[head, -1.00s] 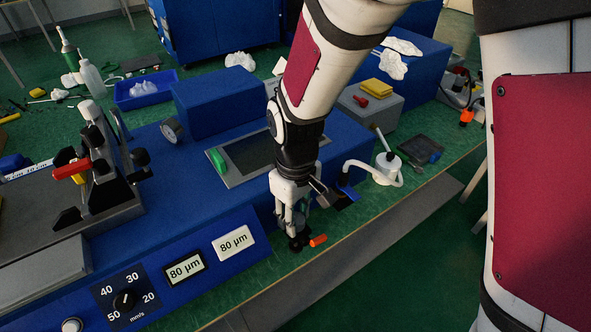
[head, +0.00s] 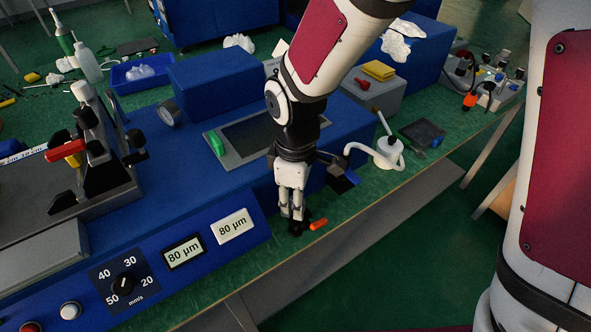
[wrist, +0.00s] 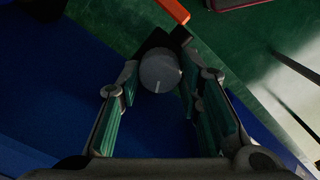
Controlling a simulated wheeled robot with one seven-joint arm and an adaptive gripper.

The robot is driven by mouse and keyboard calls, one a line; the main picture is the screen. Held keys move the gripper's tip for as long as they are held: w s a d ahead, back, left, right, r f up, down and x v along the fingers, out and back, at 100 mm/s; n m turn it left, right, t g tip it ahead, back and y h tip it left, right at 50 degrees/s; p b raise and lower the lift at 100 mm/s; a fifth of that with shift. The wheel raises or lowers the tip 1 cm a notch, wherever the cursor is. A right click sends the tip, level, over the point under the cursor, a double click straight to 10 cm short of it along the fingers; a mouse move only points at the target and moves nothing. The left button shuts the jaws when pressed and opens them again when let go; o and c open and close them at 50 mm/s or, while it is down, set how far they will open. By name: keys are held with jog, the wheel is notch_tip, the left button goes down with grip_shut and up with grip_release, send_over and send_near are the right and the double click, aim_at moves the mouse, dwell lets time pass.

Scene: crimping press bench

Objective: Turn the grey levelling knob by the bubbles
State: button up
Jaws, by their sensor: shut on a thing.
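The grey knob (wrist: 159,71) is a round cap with a pale line mark, seen from above in the wrist view. My gripper (wrist: 160,82) has one finger on each side of it and is shut on it. In the head view my gripper (head: 296,229) points down at the front right corner of the blue press (head: 200,190), and its fingers hide the knob. No bubbles can be made out in either view.
An orange piece (head: 318,224) lies close beside my fingertips, and it also shows in the wrist view (wrist: 173,10). The green bench top's front edge is near.

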jog(key=shift+n, duration=1.5)
jog(key=o, duration=1.2)
jog(key=shift+c, duration=0.2)
jog(key=shift+w, duration=0.1)
